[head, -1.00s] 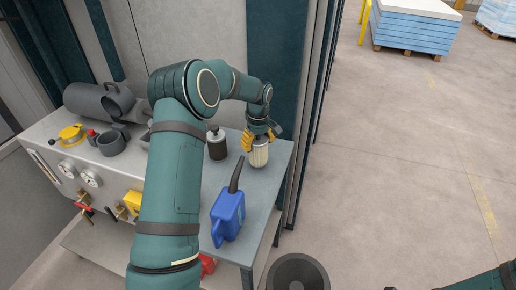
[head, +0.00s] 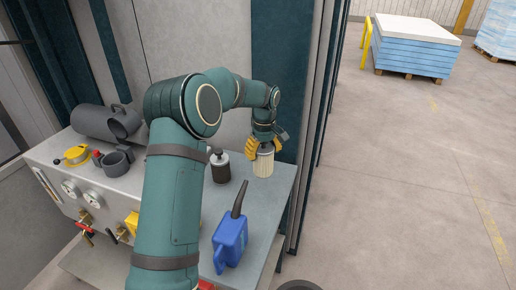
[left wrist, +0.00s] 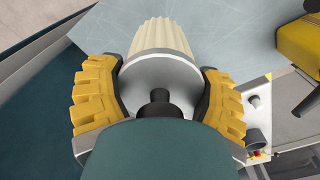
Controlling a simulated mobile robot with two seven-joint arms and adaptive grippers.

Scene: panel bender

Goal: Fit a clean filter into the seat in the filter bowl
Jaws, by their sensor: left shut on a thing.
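My left gripper (head: 262,148) is shut around the top of a clean, cream pleated filter (head: 264,164) with a pale end cap. The filter hangs upright over the right end of the grey bench and seems to be just off its top. In the left wrist view the filter (left wrist: 164,38) sits between both yellow fingers, its cap and dark knob facing the camera. A dark grey open bowl (head: 113,164) stands at the left of the bench and may be the filter bowl. Its seat is not visible. My right gripper is out of view.
My left arm hides the bench's middle.

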